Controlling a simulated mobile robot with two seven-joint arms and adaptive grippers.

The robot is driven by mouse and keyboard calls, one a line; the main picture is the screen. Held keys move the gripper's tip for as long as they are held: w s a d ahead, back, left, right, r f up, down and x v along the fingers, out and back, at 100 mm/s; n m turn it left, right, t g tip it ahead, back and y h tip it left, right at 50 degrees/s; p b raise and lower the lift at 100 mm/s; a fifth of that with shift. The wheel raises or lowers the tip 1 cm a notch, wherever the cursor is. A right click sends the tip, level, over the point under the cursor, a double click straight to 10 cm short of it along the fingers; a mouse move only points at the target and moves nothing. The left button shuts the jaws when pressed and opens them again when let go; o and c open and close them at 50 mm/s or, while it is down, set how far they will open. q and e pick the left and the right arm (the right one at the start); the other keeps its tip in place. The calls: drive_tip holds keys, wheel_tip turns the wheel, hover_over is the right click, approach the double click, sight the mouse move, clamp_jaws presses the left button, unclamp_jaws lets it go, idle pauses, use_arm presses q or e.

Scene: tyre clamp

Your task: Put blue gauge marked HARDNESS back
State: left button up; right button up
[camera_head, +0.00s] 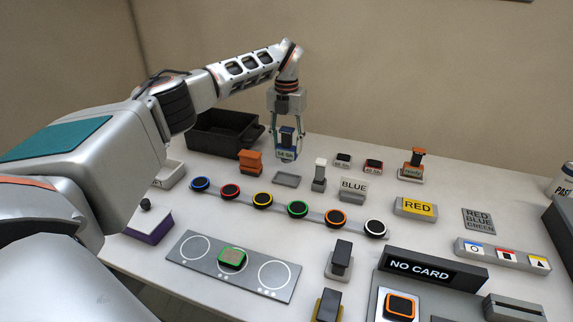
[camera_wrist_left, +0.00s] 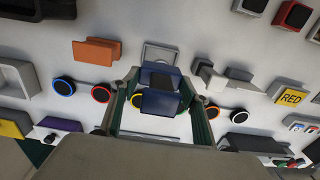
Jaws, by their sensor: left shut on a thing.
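My left gripper (camera_head: 287,136) is shut on the blue gauge (camera_head: 286,139), which has a dark handle and a pale label that seems to read "54 Sh". The gauge hangs upright above the back part of the table. In the left wrist view the blue gauge (camera_wrist_left: 162,102) sits between the two fingers. A flat, empty grey rimmed plate (camera_head: 286,179) lies below and in front of it, and this plate also shows in the left wrist view (camera_wrist_left: 160,53). The word HARDNESS is not readable. My right gripper is not in view.
An orange block (camera_head: 250,161) stands left of the plate, and a white-and-grey holder (camera_head: 319,178) stands right of it. A black bin (camera_head: 222,134) is behind left. A rail with several coloured round pieces (camera_head: 262,199) crosses in front. A BLUE sign (camera_head: 353,186) stands further right.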

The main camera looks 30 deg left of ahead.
sight(286, 129)
use_arm(q)
drive_tip(key=shift+f, duration=4)
drive_tip(key=o, duration=1)
drive_tip(key=shift+f, duration=0.15)
wheel_tip(286, 129, up, 12)
drive_tip(key=shift+r, duration=0.2)
drive_tip(key=shift+f, duration=0.1)
